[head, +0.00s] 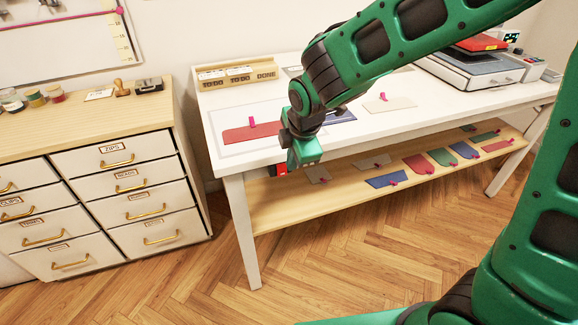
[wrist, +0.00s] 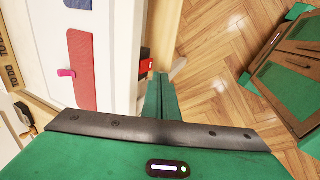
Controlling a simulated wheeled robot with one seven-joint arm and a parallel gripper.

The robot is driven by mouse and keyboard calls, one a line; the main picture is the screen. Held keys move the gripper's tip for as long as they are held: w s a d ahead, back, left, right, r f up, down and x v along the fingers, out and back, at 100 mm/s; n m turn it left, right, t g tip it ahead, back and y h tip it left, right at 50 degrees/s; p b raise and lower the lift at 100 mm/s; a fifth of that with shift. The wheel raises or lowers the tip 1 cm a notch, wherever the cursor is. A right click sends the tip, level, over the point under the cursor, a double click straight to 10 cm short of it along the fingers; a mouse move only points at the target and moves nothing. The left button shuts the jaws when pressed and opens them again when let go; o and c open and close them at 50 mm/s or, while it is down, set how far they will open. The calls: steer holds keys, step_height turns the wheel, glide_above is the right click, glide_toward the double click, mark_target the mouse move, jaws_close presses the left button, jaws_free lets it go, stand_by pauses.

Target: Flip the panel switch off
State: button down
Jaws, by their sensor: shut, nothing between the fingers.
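A small red and black box (head: 281,169), which looks like the panel switch, sits under the front edge of the white table (head: 232,165). In the head view my gripper (head: 304,158) is just right of it and hides part of it. The wrist view shows the red and black box (wrist: 146,56) just beyond my fingertips (wrist: 157,80). I cannot tell whether they touch. My gripper is shut and empty. The switch's lever and its position cannot be made out.
On the table lie a red fabric piece with a pink clip (head: 250,132), a cream piece (head: 390,104) and a wooden tray (head: 238,76). A lower shelf (head: 275,208) holds several coloured pieces. A drawer cabinet (head: 130,180) stands left. The floor in front is clear.

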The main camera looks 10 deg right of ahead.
steer(key=w+v, duration=0.1)
steer(key=v, duration=0.5)
steer(key=shift+a+r, duration=0.25)
steer(key=shift+r, duration=0.1)
steer(key=shift+s+d, duration=0.1)
steer(key=shift+s, duration=0.05)
steer(key=s+d+m+g+h, duration=0.1)
steer(key=s+d+m, duration=0.25)
steer(key=d, duration=0.45)
steer(key=s+d+r+m, duration=0.1)
steer(key=s+d+m, duration=0.1)
steer(key=d+m, duration=0.4)
steer(key=s+d+m+g+h, duration=0.1)
steer(key=s+d+m, duration=0.15)
steer(key=d, duration=0.65)
steer(key=s+d+m+g, duration=0.1)
steer(key=s+d+m, duration=0.4)
steer(key=s+m, duration=0.2)
steer(key=s+d+m+g+y, duration=0.1)
steer(key=s+d+m, duration=0.4)
steer(key=s+m, duration=0.3)
steer(key=s+f, duration=0.1)
steer(key=s, duration=0.1)
steer(key=shift+s, duration=0.4)
steer(key=shift+d, duration=0.1)
